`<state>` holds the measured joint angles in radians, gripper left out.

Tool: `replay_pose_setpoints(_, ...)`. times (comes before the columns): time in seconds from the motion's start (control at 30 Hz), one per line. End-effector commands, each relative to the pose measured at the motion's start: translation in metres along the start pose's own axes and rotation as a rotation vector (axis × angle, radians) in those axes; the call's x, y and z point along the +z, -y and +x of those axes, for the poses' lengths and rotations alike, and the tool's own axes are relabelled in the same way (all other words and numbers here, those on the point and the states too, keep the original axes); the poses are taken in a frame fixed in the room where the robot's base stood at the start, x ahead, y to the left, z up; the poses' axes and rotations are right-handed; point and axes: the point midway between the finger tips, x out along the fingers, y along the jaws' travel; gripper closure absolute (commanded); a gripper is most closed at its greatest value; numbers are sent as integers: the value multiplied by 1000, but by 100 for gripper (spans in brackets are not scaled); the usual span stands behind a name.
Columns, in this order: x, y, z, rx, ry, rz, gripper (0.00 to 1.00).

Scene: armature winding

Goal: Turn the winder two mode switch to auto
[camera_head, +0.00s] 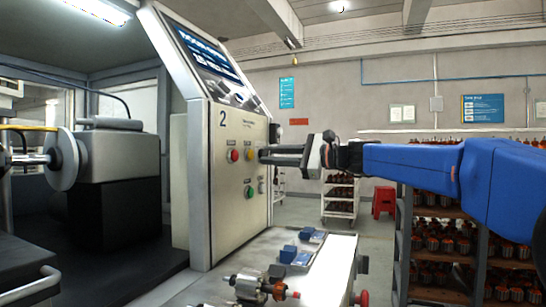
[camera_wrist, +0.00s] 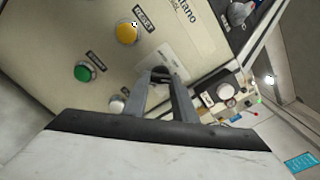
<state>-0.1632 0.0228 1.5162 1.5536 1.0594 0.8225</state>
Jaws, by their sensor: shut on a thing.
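The winder cabinet marked 2 (camera_head: 222,210) stands left of centre in the head view, with a control panel on its side. My gripper (camera_head: 264,154) reaches in from the right, its fingertips at this panel, right of the yellow button (camera_head: 249,154). In the wrist view my gripper (camera_wrist: 165,76) has its two fingers closed around a small dark part in front of a light label plate (camera_wrist: 176,57). This part looks like the mode switch knob. It is mostly hidden between the fingertips, so I cannot read its setting.
In the wrist view, a yellow reset button (camera_wrist: 126,33), a green button (camera_wrist: 83,72) and a pale button (camera_wrist: 117,104) sit close to the fingers. A red button (camera_head: 233,155) is on the panel. A bench (camera_head: 325,262) with parts stands below my arm.

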Motion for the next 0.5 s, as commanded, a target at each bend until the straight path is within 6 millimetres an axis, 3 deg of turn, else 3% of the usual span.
replay_pose_setpoints(0.47,-2,-1,0,2,-2,16,98)
replay_pose_setpoints(0.5,-2,-1,0,2,-2,16,73)
